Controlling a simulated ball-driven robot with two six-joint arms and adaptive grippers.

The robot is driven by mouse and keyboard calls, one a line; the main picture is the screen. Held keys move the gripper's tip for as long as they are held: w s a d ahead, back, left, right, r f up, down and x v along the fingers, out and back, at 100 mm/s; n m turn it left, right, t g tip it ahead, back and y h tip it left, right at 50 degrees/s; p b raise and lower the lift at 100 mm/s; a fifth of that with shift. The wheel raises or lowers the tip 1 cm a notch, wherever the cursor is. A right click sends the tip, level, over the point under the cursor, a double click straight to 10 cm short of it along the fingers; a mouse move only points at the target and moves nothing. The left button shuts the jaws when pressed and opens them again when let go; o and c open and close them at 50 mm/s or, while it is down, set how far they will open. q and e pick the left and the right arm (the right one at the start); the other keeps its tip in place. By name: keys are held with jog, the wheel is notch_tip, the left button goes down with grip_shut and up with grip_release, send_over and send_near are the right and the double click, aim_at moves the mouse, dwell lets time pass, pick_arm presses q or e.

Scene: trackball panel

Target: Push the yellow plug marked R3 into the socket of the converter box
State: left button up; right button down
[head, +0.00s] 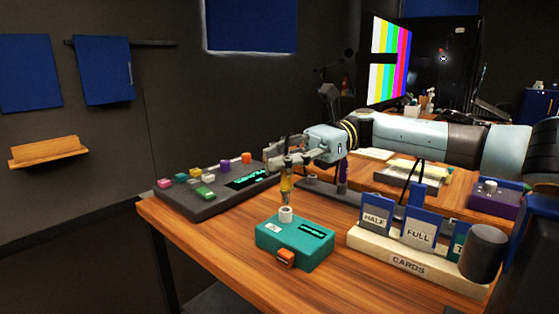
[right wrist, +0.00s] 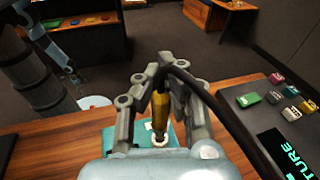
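The yellow plug (head: 286,183) hangs upright below my right gripper (head: 287,162), which is shut on its upper part. Its thin metal tip points down at the white round socket (head: 286,214) on top of the teal converter box (head: 290,242). The tip is just over the socket or at its mouth; I cannot tell whether it touches. In the right wrist view the plug (right wrist: 160,108) sits between the fingers, above the socket ring (right wrist: 160,141) and the teal box (right wrist: 122,140). I cannot read the R3 mark. My left gripper is not in view.
A dark panel (head: 213,202) with coloured buttons lies left of the converter box. A cream card holder (head: 375,246) with blue-topped cards stands to the right. A purple box (head: 494,200) is farther right. Bare wood (head: 203,234) shows at the table's front left.

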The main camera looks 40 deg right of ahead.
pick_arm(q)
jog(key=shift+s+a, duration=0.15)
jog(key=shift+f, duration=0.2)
pick_arm(e)
jog(key=shift+f, duration=0.25)
jog(key=shift+d+f+b, duration=0.15)
jog(key=shift+f+b, duration=0.35)
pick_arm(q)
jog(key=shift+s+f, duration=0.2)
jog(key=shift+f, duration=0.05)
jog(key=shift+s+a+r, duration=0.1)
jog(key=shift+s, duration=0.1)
pick_arm(e)
jog(key=shift+r, duration=0.3)
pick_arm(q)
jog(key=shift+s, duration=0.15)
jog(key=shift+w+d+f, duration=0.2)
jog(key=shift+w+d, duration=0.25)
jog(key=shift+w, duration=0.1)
pick_arm(e)
jog(key=shift+a, duration=0.2)
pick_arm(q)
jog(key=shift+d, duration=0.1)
